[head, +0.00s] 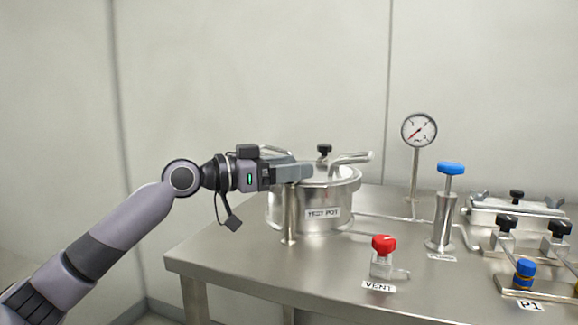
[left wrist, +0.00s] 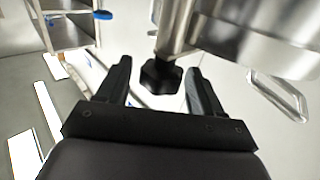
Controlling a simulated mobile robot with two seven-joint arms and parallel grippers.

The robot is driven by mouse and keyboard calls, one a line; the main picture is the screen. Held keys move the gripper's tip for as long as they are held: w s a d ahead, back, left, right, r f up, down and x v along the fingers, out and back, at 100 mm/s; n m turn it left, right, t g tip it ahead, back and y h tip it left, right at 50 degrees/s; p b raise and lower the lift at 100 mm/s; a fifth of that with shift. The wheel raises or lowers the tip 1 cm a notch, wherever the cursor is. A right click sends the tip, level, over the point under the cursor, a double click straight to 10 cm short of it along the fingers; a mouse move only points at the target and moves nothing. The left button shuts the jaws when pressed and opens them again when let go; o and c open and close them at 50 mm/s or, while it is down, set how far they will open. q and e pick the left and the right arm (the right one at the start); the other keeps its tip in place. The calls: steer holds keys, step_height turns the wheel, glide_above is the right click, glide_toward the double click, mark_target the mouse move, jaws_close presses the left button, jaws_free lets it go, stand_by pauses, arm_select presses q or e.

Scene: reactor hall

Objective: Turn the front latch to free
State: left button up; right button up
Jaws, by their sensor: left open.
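The steel pot (head: 345,205) labelled as a test pot stands on the steel table, with a black knob (head: 324,149) above its lid and a bar handle (head: 350,157) at the lid's right. A steel post (head: 289,222) stands at its front left. My left gripper (head: 306,172) is at the pot's left upper side and hides part of the rim. In the left wrist view, my left gripper (left wrist: 159,66) is open, with a black knob (left wrist: 160,77) on a steel stem between its fingers. I cannot tell whether this is the front latch's knob. My right gripper is not in view.
On the steel table (head: 240,265) stand a red vent knob (head: 383,244), a blue-topped post (head: 450,168) and a gauge (head: 419,130). A clamped steel box (head: 515,212) and a blue P1 knob (head: 525,268) are at the right. The table's front left is clear.

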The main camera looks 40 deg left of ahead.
arm_select(q)
steer(key=c, duration=1)
